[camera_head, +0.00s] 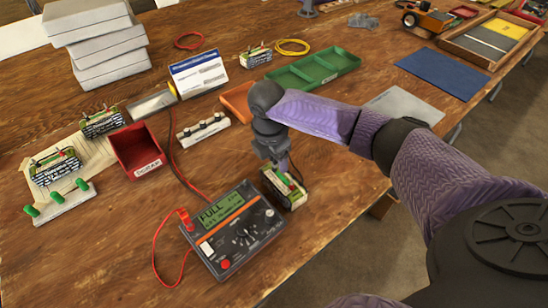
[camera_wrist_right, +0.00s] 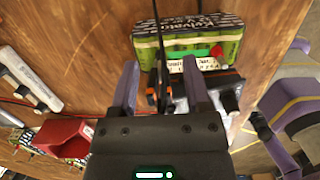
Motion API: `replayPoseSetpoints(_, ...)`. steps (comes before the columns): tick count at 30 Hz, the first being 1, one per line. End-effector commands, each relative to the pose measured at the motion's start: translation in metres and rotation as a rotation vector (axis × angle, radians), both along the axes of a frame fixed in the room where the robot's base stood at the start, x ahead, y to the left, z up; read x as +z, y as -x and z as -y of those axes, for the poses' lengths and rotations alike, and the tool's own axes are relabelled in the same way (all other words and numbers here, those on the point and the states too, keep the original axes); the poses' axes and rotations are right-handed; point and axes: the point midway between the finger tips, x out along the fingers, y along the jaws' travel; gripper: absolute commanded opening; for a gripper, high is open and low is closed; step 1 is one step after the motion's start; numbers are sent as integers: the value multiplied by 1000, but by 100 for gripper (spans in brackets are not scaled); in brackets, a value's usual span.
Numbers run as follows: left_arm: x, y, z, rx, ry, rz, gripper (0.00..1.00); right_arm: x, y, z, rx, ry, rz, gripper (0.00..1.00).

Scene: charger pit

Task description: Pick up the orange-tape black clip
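In the right wrist view, the black clip with orange tape (camera_wrist_right: 152,92) sits between the two fingers of my right gripper (camera_wrist_right: 160,68), a black cable running up from it. The fingers stand apart, with visible gaps on both sides of the clip. Beyond it is a green and black battery (camera_wrist_right: 190,42). In the head view, my right gripper (camera_head: 281,163) points down over the battery (camera_head: 285,190) at the table's near edge. The clip is hard to make out there, partly hidden by the gripper. My left gripper is out of view.
A tester (camera_head: 229,238) reading FULL stands just left of the gripper, with a red lead. A red bin (camera_head: 134,150), a white strip with knobs (camera_head: 203,130), an orange tray (camera_head: 238,104) and a green tray (camera_head: 312,70) lie around. Bare table shows right of the battery.

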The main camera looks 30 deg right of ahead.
Motion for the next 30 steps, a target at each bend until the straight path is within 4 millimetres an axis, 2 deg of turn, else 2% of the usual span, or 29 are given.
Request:
replayPoseSetpoints(1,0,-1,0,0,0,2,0,0,0,0,0,0,0,48)
replayPoseSetpoints(8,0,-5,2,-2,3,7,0,0,0,0,0,0,0,0)
replayPoseSetpoints(14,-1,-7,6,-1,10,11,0,1,0,0,0,0,1,0)
replayPoseSetpoints(17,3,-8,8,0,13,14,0,8,0,0,0,-1,3,0)
replayPoseSetpoints(24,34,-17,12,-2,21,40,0,74,-1,-1,1,-2,7,0)
replayPoseSetpoints(27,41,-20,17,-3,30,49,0,92,-1,0,0,-1,5,0)
replayPoseSetpoints(30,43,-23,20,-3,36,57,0,101,-1,0,-1,-1,3,0)
